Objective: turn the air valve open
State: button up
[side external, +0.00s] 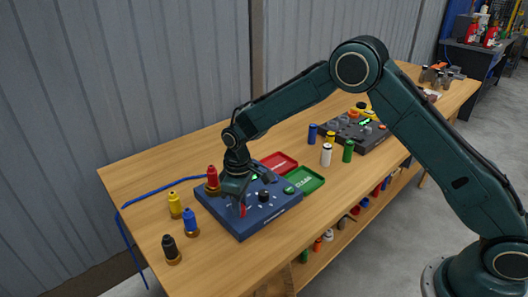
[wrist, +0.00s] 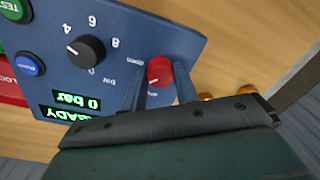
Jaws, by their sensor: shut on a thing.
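The blue control panel (side external: 275,213) lies on the wooden bench; it also fills much of the wrist view (wrist: 120,30). A round red knob (wrist: 160,70), which looks like the air valve, sits near the panel's edge. The panel's display (wrist: 78,102) reads 0 bar.
A green button (wrist: 14,10) and a blue button (wrist: 29,64) are on the panel. Red (side external: 279,161) and green (side external: 313,181) trays lie behind it. Yellow (side external: 174,206), blue (side external: 190,222) and black (side external: 171,248) fittings stand to the left. A grey device (side external: 373,137) stands farther back.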

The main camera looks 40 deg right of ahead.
aim_at(242, 206)
jog(key=m, duration=0.4)
jog(key=shift+m, duration=0.3)
jog(key=shift+m+t, duration=0.3)
jog(key=shift+m, duration=1.7)
jog(key=o, duration=1)
jog(key=shift+c, duration=0.2)
jog(key=shift+r, duration=0.1)
notch_tip(242, 206, up, 14)
jog(key=shift+d+f, duration=0.2)
jog(key=shift+d, duration=0.1)
